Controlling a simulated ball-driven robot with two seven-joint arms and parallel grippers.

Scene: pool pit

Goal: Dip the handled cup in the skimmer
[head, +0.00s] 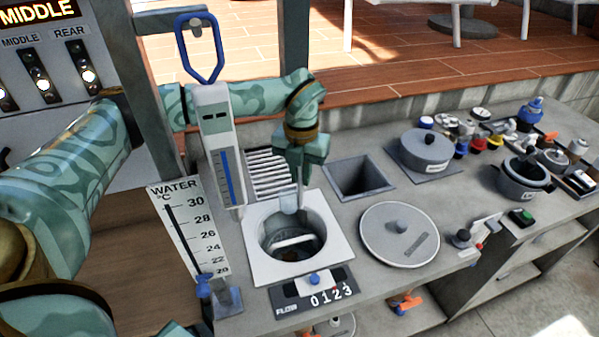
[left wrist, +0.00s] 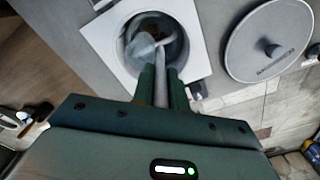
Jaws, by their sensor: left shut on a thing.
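The skimmer is a white square plate (head: 262,272) with a round dark well, set in the grey counter; it also shows in the left wrist view (left wrist: 103,37). A pale band lies across inside the well. In the left wrist view my gripper's fingers (left wrist: 161,92) clasp the handle, and the cup (left wrist: 141,45) overlaps the well. My right gripper is not in view.
A round grey lid (head: 410,247) lies right of the skimmer. A square open pit (head: 357,180) and a lidded pot (head: 425,150) stand behind it. A water thermometer scale (head: 186,228) and a tall blue-handled gauge (head: 218,135) stand left. Small bottles and caps crowd the far right.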

